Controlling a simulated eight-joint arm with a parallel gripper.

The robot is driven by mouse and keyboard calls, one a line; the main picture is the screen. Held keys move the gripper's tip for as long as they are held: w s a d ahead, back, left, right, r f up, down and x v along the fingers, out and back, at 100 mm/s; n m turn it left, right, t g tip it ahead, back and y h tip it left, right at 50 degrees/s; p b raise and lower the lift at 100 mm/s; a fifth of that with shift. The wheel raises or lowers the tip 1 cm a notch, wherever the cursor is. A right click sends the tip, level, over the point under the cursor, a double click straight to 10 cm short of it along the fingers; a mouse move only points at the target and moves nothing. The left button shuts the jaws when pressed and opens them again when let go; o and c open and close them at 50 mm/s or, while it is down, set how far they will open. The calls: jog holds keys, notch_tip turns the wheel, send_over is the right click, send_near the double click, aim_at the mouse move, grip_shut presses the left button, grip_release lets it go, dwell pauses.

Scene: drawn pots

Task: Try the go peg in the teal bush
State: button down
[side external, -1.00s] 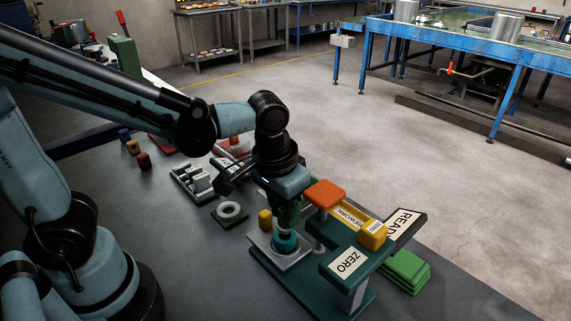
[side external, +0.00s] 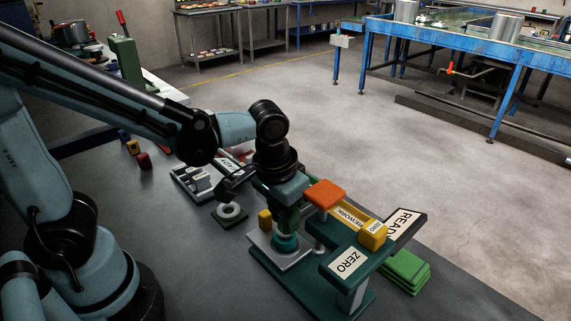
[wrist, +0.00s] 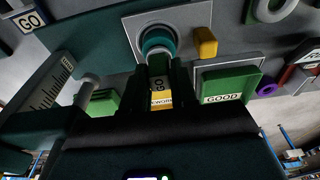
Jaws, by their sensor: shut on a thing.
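The teal bush (side external: 287,243) stands on a grey plate (side external: 262,256); it also shows as a teal ring in the wrist view (wrist: 145,48). My gripper (side external: 289,212) is above the bush and shut on the go peg. In the side view my fingers hide much of the peg.
A yellow block (side external: 265,218) stands beside the bush on the plate. A grey ring (side external: 230,210) lies to the left. A GOOD bin (wrist: 226,84) shows in the wrist view.

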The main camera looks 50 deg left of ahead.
jog(key=shift+f, duration=0.5)
jog(key=c, duration=0.8)
grip_release()
notch_tip(320, 180, up, 12)
jog(key=s, duration=0.1)
jog(key=shift+s, duration=0.4)
dwell(0.4)
jog(key=a+f+t, duration=0.5)
jog(key=a, duration=0.4)
